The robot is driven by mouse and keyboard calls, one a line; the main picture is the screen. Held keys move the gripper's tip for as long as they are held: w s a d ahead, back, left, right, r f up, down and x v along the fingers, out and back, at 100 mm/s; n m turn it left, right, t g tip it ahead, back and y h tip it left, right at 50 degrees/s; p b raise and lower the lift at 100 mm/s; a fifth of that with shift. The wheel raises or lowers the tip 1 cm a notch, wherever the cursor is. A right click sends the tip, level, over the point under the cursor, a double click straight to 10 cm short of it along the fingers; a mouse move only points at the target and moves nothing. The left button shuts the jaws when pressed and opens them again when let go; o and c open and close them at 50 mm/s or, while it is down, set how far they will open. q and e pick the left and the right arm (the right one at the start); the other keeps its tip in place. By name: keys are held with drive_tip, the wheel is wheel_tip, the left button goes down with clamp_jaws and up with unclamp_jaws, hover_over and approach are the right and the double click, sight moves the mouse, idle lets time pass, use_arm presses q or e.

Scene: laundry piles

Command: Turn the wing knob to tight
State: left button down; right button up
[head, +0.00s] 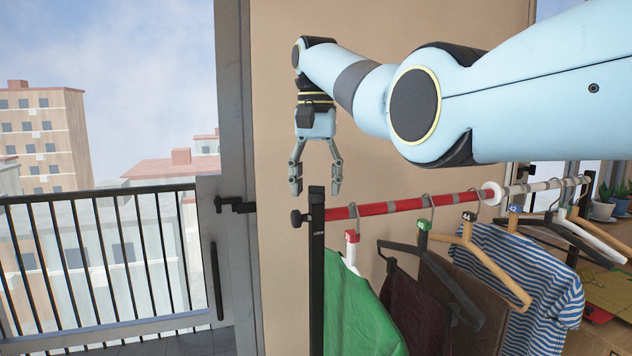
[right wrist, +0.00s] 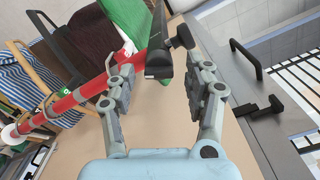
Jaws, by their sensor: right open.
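The black wing knob (head: 297,218) sticks out from the left side of the dark upright post (head: 316,270), near its top. The knob also shows in the right wrist view (right wrist: 182,38), beside the post's end. My right gripper (head: 316,187) points down with its fingers spread, empty, just above the post's top in the head view. In the right wrist view the gripper (right wrist: 160,82) has the post's end beyond and between its fingertips. The knob's tight mark cannot be read. My left gripper is not in view.
A red and white rail (head: 400,206) runs right from the post. A green garment (head: 362,310), dark clothes and a striped shirt (head: 515,270) hang on it. A tan wall panel (head: 275,120) stands behind. A door handle (head: 235,204) and balcony railing (head: 100,260) are left.

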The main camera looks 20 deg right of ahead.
drive_tip(key=shift+s+f, duration=0.1)
drive_tip(key=shift+f, duration=0.4)
drive_tip(key=shift+c, duration=1.4)
clamp_jaws()
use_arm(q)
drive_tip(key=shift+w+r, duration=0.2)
